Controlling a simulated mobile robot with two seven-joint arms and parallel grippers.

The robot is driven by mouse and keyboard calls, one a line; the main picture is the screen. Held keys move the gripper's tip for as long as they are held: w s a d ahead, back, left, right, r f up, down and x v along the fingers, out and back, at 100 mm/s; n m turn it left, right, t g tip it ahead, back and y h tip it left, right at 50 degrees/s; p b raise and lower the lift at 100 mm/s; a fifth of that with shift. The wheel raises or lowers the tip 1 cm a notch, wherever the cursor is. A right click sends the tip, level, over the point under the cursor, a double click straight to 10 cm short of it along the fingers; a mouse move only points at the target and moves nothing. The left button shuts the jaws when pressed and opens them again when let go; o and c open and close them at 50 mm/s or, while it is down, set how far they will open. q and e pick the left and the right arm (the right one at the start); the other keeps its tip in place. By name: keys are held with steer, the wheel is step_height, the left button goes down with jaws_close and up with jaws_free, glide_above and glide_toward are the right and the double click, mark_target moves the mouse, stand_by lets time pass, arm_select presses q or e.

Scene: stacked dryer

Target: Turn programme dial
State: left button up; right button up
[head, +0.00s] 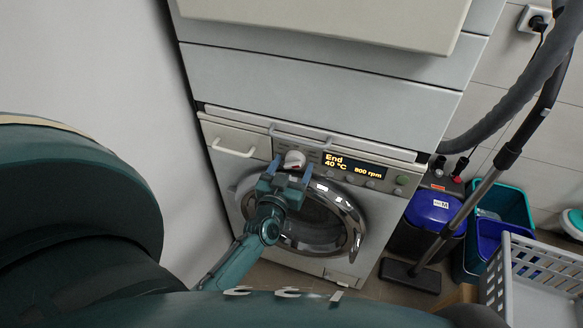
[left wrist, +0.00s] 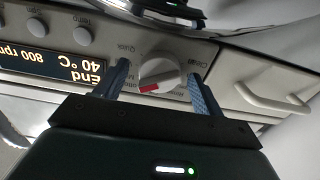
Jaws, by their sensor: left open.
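The programme dial (head: 295,159) is a round white knob on the washing machine's control panel, left of the lit display (head: 354,165), which reads "End 40 °C 800 rpm". In the left wrist view the dial (left wrist: 160,73) shows a raised grip bar and a red mark near its lower left edge. My left gripper (head: 291,177) is open in front of the panel. In the left wrist view its blue fingers (left wrist: 158,88) stand on either side of the dial, with a gap at each side; contact cannot be told. My right gripper is not in view.
The detergent drawer handle (head: 234,149) is left of the dial. The round glass door (head: 310,218) lies below the panel. A vacuum cleaner (head: 433,209), a teal bin (head: 497,215) and a grey laundry basket (head: 530,277) stand at the right. A white wall is close at the left.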

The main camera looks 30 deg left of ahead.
arm_select(q)
steer(key=shift+c, duration=0.6)
steer(key=c, duration=0.8)
steer(key=shift+c, duration=0.2)
steer(key=shift+n, duration=0.3)
steer(key=n, duration=0.3)
steer(key=shift+n, duration=0.3)
steer(key=n, duration=0.6)
steer(key=shift+d, duration=0.1)
steer(key=shift+n, duration=0.7)
